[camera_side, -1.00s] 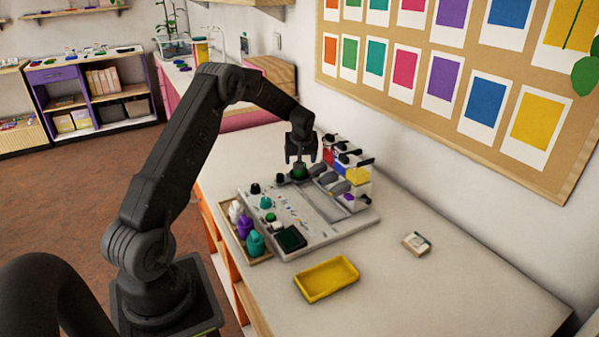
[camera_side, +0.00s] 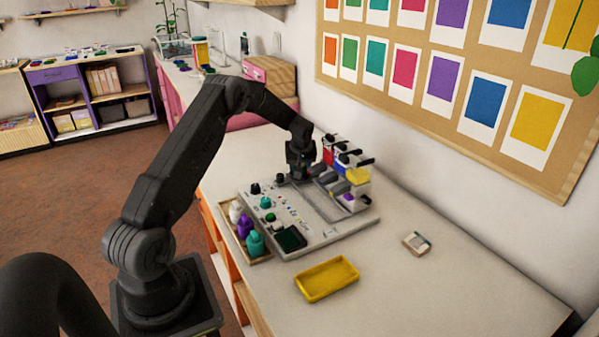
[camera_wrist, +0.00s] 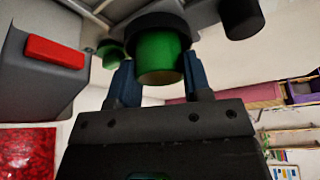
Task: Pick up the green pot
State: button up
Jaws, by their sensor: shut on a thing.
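The green pot (camera_wrist: 160,58) shows large in the wrist view, a green cylinder with a broad black part at its far end. My gripper (camera_wrist: 159,82) has its two blue-grey fingers on either side of it, shut on the pot. In the side view my gripper (camera_side: 299,170) is low at the far end of the grey bead board (camera_side: 322,236). The pot is mostly hidden by the gripper there, and I cannot tell whether it is clear of the board.
A rack with red, blue and yellow parts (camera_side: 357,175) stands close right of my gripper. A tray of white, purple and teal bottles (camera_side: 246,235) lies at the board's left. A yellow tray (camera_side: 327,279) and small box (camera_side: 417,243) sit nearer.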

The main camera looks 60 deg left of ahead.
jog(key=shift+c, duration=1.1)
jog(key=shift+r, duration=0.15)
